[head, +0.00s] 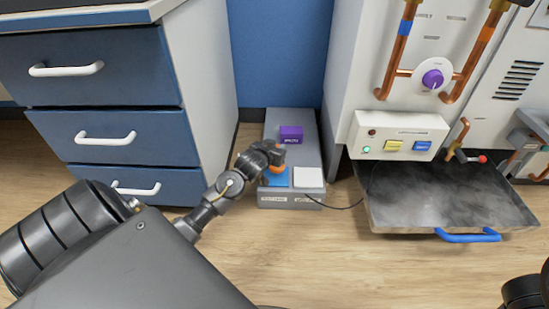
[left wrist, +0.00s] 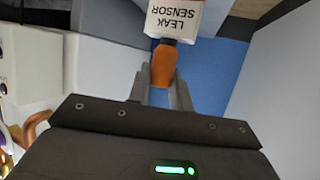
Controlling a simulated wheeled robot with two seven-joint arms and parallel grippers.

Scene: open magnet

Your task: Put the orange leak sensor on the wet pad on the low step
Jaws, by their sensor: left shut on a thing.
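My left gripper (head: 274,157) is over the low grey step (head: 309,152). It is shut on the orange leak sensor (left wrist: 164,68), whose orange grip sits between the fingers (left wrist: 162,92) in the left wrist view. A white label reading "LEAK SENSOR" shows upside down there. In the head view some orange of the sensor (head: 278,169) shows below the gripper, at the blue pad (head: 277,181). I cannot tell whether it touches the pad. A white pad (head: 308,178) lies beside the blue one. The labels on the step's front are too small to read. My right gripper is not in view.
A purple block (head: 291,134) stands on the back of the step. A blue drawer cabinet (head: 118,100) is close on the left. On the right a metal tray (head: 440,195) with a blue handle juts out under the white appliance. A thin black cable (head: 345,207) runs between step and appliance.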

